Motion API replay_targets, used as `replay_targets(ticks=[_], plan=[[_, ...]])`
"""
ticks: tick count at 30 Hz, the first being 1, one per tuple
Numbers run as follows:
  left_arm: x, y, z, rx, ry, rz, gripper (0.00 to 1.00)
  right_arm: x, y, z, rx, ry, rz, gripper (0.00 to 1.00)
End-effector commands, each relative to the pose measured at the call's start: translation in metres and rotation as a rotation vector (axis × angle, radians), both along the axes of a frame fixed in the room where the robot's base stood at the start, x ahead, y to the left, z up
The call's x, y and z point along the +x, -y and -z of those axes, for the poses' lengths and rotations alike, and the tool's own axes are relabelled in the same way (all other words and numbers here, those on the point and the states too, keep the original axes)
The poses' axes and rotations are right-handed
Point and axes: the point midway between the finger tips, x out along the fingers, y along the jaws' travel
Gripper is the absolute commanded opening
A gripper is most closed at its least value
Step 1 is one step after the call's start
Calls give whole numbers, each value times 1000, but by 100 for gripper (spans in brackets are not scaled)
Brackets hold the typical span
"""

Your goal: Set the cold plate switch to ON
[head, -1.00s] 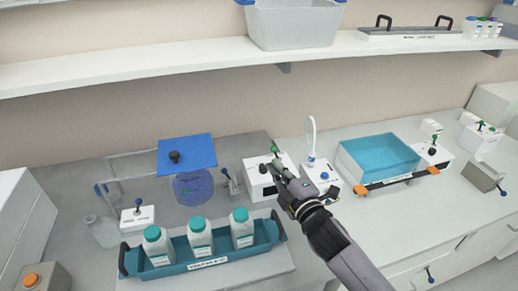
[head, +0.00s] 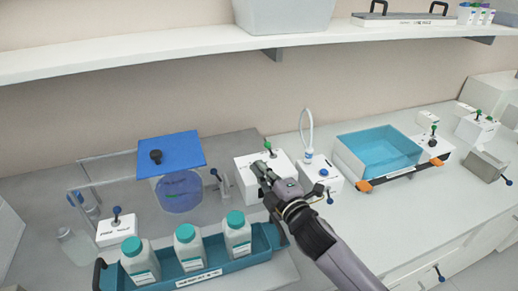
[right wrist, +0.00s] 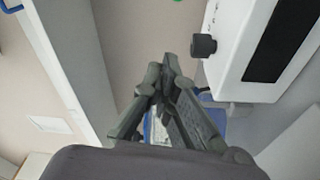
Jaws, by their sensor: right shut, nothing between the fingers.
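A white box (head: 243,178) with an upright green-tipped lever switch (head: 268,146) on top stands at the middle of the bench in the head view. Its label is too small to read, so I cannot tell if this is the cold plate switch. My right gripper (head: 261,168) is shut and empty, in front of the box and left of and below the lever in the picture. I cannot tell whether it touches the box. In the right wrist view the shut fingers (right wrist: 168,75) are beside a white box (right wrist: 236,50) with a black knob (right wrist: 204,45).
A blue rack (head: 262,240) with white bottles (head: 238,238) stands at front left. A blue-lidded vessel (head: 180,188) is left of the box. A white box with a blue knob (head: 323,172) and a clear blue bath (head: 378,150) stand to the right. A shelf (head: 200,50) runs above.

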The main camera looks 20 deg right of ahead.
Motion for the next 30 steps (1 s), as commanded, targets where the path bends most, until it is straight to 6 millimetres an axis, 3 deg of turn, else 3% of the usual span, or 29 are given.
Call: replay_targets(ticks=[5,18,24,30], plan=[[2,1,-4,-1,3,0,37,17,-3,-3,0,2,0,0],[3,1,-17,-1,6,-1,37,99,-18,-5,1,1,0,0],[4,2,-26,-3,7,-2,37,93,11,2,-1,-2,1,0],[4,2,-28,-3,7,-2,37,91,21,5,0,-1,1,0]])
